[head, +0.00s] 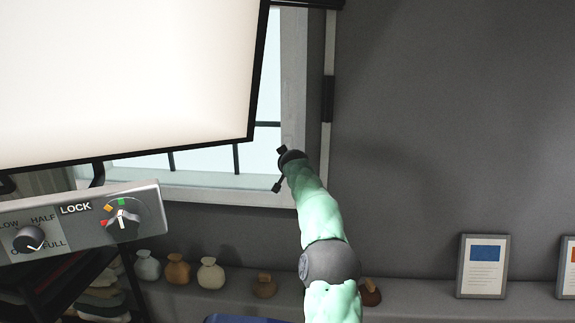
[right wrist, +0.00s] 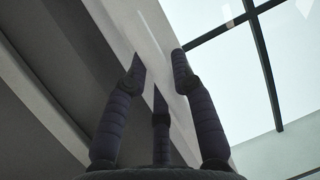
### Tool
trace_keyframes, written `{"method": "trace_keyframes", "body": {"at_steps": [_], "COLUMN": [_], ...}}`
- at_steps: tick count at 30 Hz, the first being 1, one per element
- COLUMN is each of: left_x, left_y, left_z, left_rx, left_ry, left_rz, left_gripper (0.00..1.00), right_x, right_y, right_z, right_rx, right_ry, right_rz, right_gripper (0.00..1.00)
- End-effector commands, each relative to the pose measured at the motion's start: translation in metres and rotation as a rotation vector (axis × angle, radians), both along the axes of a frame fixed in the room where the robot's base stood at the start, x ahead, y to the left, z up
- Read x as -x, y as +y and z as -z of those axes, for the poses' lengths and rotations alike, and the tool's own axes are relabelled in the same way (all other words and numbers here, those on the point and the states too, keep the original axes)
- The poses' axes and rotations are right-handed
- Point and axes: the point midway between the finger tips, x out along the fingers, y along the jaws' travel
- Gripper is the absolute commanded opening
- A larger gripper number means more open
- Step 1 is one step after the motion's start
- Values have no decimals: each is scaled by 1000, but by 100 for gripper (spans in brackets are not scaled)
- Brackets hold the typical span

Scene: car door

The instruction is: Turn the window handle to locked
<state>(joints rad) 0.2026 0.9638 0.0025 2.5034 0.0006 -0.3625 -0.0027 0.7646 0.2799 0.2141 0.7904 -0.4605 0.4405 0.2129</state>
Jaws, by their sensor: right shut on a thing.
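The white window frame (head: 293,80) stands in the grey wall, with pale glass and dark bars behind it. My right gripper (head: 279,168) is at the lower part of its right upright, its dark fingers pointing at the frame. In the right wrist view my right gripper's fingers (right wrist: 158,75) are spread around a pale strip against the frame (right wrist: 165,30). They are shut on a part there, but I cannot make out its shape. No window handle can be clearly told apart, so its angle cannot be read. My left gripper is not in view.
A large white board (head: 120,70) with a black edge covers much of the window. A grey panel (head: 80,222) labelled LOCK carries two knobs at lower left. The right wall is clear.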

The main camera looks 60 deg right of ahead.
Motion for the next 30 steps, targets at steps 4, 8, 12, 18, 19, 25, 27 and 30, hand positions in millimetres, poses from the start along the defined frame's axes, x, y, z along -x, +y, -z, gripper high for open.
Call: {"method": "trace_keyframes", "body": {"at_steps": [4,8,12,18,19,25,27,30], "left_x": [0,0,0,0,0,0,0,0], "left_y": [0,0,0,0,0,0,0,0], "left_z": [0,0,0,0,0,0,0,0], "left_rx": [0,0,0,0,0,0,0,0], "left_ry": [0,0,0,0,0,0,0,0], "left_rz": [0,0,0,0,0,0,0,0], "left_gripper": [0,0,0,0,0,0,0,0], "right_x": [0,0,0,0,1,8,12,19], "right_y": [0,0,0,0,1,9,15,24], "right_z": [1,1,0,0,-1,-7,-9,-13], "right_rx": [2,0,1,1,1,2,1,1], "right_ry": [4,4,2,1,1,-1,0,1], "right_rz": [-1,0,0,0,0,1,0,0], "right_gripper": [0,51,51,51,51,51,51,51]}}
